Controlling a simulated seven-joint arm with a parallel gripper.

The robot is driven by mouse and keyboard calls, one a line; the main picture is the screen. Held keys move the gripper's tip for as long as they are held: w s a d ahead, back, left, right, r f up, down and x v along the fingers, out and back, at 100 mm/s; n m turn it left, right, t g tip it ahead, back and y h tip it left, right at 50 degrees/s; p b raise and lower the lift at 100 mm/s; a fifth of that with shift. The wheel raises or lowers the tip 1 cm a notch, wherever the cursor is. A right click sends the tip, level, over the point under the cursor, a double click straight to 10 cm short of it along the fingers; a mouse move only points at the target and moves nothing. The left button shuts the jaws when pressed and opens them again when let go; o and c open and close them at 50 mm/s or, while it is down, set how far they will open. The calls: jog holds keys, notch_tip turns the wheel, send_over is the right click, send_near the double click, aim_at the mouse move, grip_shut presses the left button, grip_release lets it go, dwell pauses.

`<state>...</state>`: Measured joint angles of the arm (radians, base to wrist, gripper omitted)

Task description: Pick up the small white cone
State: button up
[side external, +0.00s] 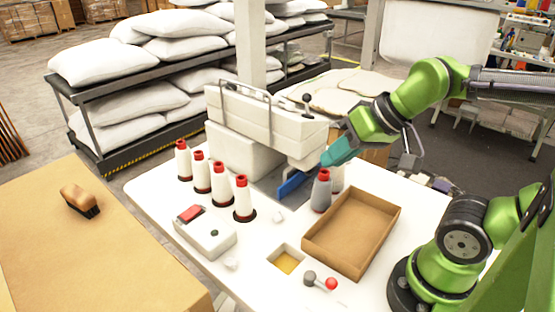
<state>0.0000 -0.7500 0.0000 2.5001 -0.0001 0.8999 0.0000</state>
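Several white cones with red tops and dark bases stand upright in a row on the left of the white table; the nearest one is this cone (243,199). A grey cone (321,194) with a red top stands alone right of the table's middle. A plain white upright shape (338,179), perhaps another cone, is partly hidden behind it. My gripper (324,164), teal, points down and left just above and behind the grey cone, beside the white machine. Its fingers are small and partly hidden, so I cannot tell whether they are open or touch anything.
The white machine (265,122) stands at the table's back, with a blue part (291,185) below it. An open cardboard tray (312,247) lies at the right. A white box with a red panel (204,236) and a red-knobbed lever (330,284) are nearer.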

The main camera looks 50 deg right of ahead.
jog(key=o, duration=0.9)
jog(key=n+g+h, duration=0.1)
jog(key=n+g, duration=0.5)
jog(key=n, duration=0.5)
send_over(242, 193)
jog(key=d, duration=0.2)
notch_tip(242, 193, down, 4)
jog(key=r, duration=0.1)
jog(key=f, duration=0.5)
jog(key=w+f, duration=0.1)
jog(key=f, duration=0.5)
jog(key=a+f, duration=0.1)
jog(key=f, duration=0.5)
jog(key=shift+w, duration=0.15)
